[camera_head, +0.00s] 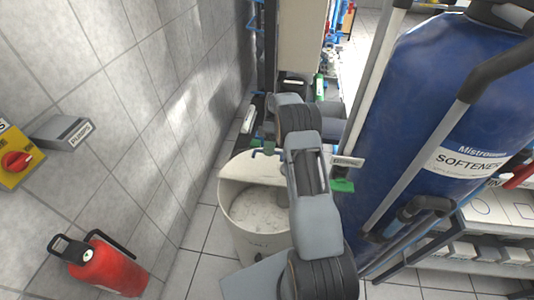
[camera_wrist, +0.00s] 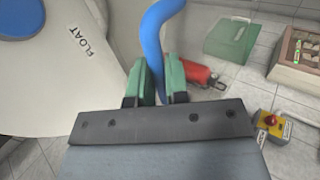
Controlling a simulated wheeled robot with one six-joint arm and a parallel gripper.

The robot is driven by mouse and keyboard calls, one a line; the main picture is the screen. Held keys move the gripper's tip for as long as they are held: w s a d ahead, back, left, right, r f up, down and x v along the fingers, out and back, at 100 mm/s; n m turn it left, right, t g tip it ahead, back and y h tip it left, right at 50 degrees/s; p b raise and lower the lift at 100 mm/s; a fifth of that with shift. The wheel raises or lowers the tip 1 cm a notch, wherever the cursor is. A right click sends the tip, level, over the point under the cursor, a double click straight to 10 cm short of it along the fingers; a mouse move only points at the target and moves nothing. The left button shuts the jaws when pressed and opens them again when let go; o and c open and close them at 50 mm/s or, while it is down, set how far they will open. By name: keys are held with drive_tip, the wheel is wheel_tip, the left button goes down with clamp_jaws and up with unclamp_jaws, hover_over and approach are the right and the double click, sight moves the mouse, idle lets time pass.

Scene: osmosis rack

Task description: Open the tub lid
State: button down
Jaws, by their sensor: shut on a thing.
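The white round tub (camera_head: 258,240) stands on the floor by the tiled wall, with pale, lumpy contents (camera_head: 252,207) showing in its front part. A white lid panel (camera_head: 252,168) is at the tub's back side. In the wrist view, a white surface marked FLOAT (camera_wrist: 75,62) fills the left side. My gripper (camera_head: 263,151) is over the back of the tub. Its green fingertips (camera_wrist: 160,82) are shut on a blue curved bar (camera_wrist: 156,40). Where the bar joins the lid is hidden.
The blue softener tank (camera_head: 425,120) stands close on the right, with grey pipes in front. A red extinguisher (camera_head: 103,268) and a yellow switch box (camera_head: 15,158) are on the left. A green box (camera_wrist: 230,40) shows in the wrist view.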

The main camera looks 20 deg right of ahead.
sight(274, 150)
drive_tip(key=shift+w+d+f, duration=0.2)
drive_tip(key=shift+d+f, duration=0.05)
drive_tip(key=shift+f, duration=0.35)
drive_tip(key=shift+g, duration=0.3)
drive_tip(key=c, duration=1.2)
unclamp_jaws()
drive_tip(key=shift+d+r, duration=0.1)
drive_tip(key=shift+o, duration=0.4)
drive_tip(key=shift+r, duration=0.1)
wheel_tip(274, 150, up, 4)
drive_tip(key=shift+s+f+p, duration=0.1)
drive_tip(key=shift+s+p, duration=0.05)
drive_tip(key=shift+p, duration=0.2)
drive_tip(key=s+r, duration=0.2)
drive_tip(key=s+a+r+b, duration=0.1)
drive_tip(key=s+r, duration=0.2)
drive_tip(key=shift+a+r, duration=0.1)
drive_tip(key=shift+r, duration=0.15)
drive_tip(key=s+a+r+b, duration=0.1)
drive_tip(key=s+r, duration=0.2)
drive_tip(key=s, duration=0.5)
drive_tip(key=shift+s+a+r+b, duration=0.15)
drive_tip(key=shift+a+r+b, duration=0.15)
drive_tip(key=shift+a+b, duration=0.1)
